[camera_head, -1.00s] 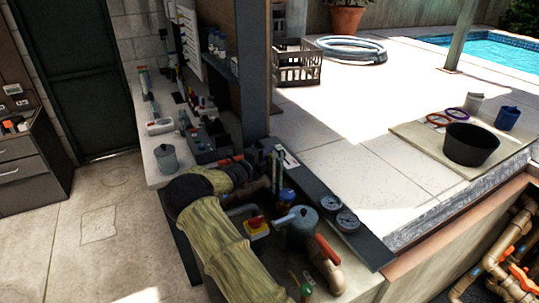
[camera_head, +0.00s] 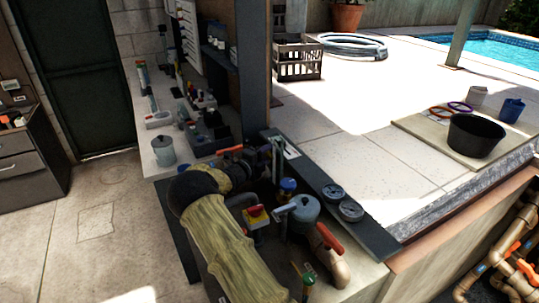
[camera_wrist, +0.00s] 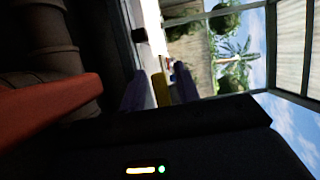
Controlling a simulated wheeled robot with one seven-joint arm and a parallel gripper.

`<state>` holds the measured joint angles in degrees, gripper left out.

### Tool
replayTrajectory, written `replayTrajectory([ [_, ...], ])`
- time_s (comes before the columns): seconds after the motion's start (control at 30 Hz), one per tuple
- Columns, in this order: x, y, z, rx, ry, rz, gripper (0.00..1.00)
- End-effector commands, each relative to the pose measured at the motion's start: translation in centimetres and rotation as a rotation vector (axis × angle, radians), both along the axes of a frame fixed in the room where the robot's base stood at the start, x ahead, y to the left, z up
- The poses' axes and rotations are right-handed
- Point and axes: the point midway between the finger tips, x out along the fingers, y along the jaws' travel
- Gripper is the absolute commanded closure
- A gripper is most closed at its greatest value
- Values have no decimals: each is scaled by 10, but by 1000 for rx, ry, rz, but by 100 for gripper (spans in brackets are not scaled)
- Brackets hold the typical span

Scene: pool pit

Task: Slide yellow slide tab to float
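In the wrist view a yellow piece, which looks like the yellow slide tab (camera_wrist: 161,90), stands between the two purple-blue fingers of my gripper (camera_wrist: 160,88). A thin gap seems to show on its left, and the right finger is very close to it. I cannot tell whether the fingers touch or grip it. In the head view my sleeved arm reaches over the counter to the pipework, and its dark wrist end hides the fingers and tab. The tab's scale and the float mark are not readable.
An orange-red handle (camera_wrist: 48,105) looms large in the wrist view. The paved deck (camera_head: 340,120) is mostly clear.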

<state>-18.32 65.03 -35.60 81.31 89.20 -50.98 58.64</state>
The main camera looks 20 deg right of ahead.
Motion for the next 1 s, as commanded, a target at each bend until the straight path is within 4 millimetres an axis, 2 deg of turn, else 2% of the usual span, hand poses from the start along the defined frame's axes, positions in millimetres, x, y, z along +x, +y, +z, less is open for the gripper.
replayTrajectory([
  [0.33,-1,-3,2,-3,-1,-6,64],
  [0.47,-1,-2,9,-1,-4,-5,64],
  [0.57,-1,-2,21,-1,-5,-5,64],
  [0.8,-3,-9,64,0,-8,-14,64],
  [1.0,-2,-7,93,-1,-4,-11,64],
])
